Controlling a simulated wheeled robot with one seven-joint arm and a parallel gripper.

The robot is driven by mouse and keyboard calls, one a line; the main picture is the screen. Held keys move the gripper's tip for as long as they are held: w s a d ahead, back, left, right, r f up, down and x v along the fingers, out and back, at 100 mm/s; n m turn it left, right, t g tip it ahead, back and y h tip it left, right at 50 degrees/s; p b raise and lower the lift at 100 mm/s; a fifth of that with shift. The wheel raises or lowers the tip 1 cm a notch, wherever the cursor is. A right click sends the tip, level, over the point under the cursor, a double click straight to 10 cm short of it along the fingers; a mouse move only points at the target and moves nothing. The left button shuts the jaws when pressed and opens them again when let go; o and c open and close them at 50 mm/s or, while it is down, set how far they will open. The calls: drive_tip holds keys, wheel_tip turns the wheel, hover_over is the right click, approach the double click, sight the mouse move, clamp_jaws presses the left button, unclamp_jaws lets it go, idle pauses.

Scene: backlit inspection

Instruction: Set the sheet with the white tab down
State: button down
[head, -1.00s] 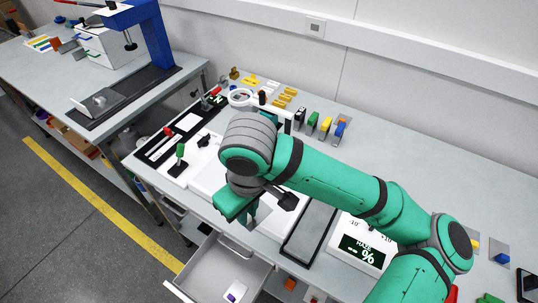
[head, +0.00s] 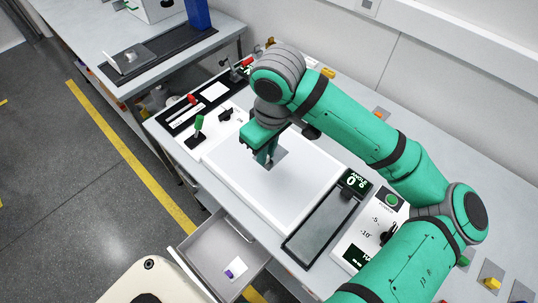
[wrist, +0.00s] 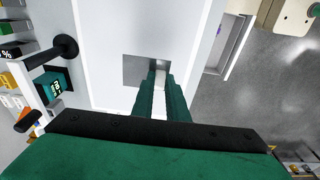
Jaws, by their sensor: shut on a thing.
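My gripper (head: 267,161) is over the white panel (head: 305,190), pointing down. In the wrist view its fingers (wrist: 161,82) are close together, shut on the pale tab (wrist: 160,66) of a grey, square sheet (wrist: 133,70). The sheet also shows in the head view (head: 279,154), partly hidden by the fingers. It looks flat over the panel's left part; I cannot tell whether it touches the panel or hangs just above it.
An open grey drawer (head: 202,243) below the bench front holds a small pale sheet with a purple mark (head: 235,269). A green-topped post (head: 198,124) stands left. Much of the panel is bare.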

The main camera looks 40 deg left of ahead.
drive_tip(key=w+f, duration=0.1)
drive_tip(key=w+a+f, duration=0.1)
drive_tip(key=f, duration=0.1)
drive_tip(key=w+f, duration=0.1)
drive_tip(key=shift+w+a+f, duration=0.1)
drive_tip(key=shift+a+f, duration=0.3)
drive_tip(key=shift+w+a+f, duration=0.1)
drive_tip(key=shift+w+f, duration=0.1)
drive_tip(key=shift+f, duration=0.8)
drive_tip(key=shift+w+a+f, duration=0.1)
drive_tip(key=shift+w+f, duration=0.05)
drive_tip(key=shift+f, duration=0.8)
drive_tip(key=shift+f, duration=0.15)
drive_tip(key=c, duration=1.7)
unclamp_jaws()
drive_tip(key=shift+c, duration=0.2)
drive_tip(key=r, duration=0.4)
drive_tip(key=d+r, duration=0.1)
drive_tip(key=r, duration=0.7)
drive_tip(key=shift+s+d+r, duration=0.1)
drive_tip(key=shift+d+r, duration=0.05)
drive_tip(key=shift+d, duration=0.1)
